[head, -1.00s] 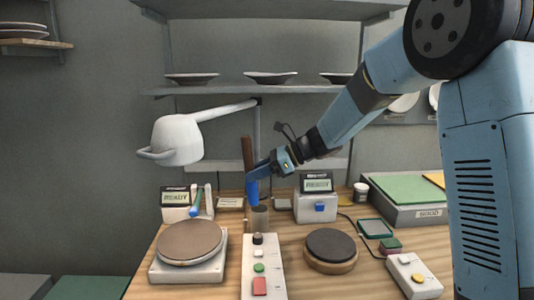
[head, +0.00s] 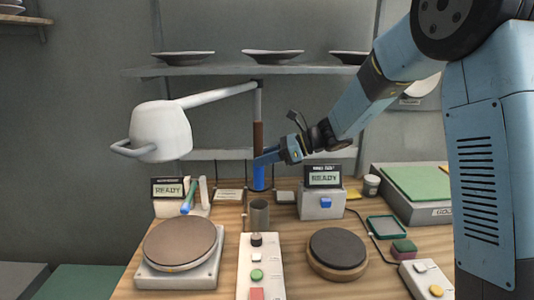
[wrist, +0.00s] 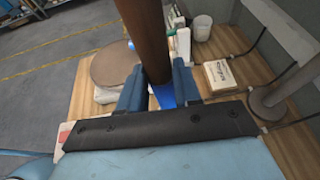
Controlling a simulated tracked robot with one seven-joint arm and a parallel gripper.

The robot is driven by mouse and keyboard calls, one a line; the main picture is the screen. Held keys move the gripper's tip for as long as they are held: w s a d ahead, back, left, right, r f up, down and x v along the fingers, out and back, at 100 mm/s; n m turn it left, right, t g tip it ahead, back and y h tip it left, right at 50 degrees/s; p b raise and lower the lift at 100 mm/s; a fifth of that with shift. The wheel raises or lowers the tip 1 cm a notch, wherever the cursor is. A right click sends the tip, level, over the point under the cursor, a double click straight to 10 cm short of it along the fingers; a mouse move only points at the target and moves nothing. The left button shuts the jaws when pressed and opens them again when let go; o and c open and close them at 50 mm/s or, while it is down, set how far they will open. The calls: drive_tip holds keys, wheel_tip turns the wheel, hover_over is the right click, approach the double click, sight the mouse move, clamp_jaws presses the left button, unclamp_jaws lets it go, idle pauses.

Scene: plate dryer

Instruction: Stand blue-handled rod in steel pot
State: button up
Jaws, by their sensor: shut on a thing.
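The rod has a brown upper shaft (head: 258,135) and a blue handle (head: 259,176) at its lower end. My gripper (head: 266,158) is shut on the rod around the top of the blue handle and holds it upright above the table. The steel pot (head: 260,216) is a small grey cylinder standing on the table just below the handle's lower end in the head view. The handle end appears clear of the pot; their depth relation is uncertain. In the wrist view the brown shaft (wrist: 146,38) rises between the fingers, and the pot is not visible.
A white lamp (head: 160,130) on an arm hangs at left. A round plate on a scale (head: 180,245), a button panel (head: 258,268) and a dark disc (head: 338,250) lie in front. A READY display box (head: 322,197) stands right of the pot. A shelf (head: 230,70) is behind.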

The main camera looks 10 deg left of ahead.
wheel_tip(320, 180, down, 11)
idle(1.4)
drive_tip(key=shift+s, duration=0.1)
drive_tip(key=o, duration=1.2)
drive_tip(key=shift+c, duration=0.2)
drive_tip(key=v, duration=1.3)
drive_tip(key=shift+d, duration=0.35)
drive_tip(key=shift+r, duration=0.15)
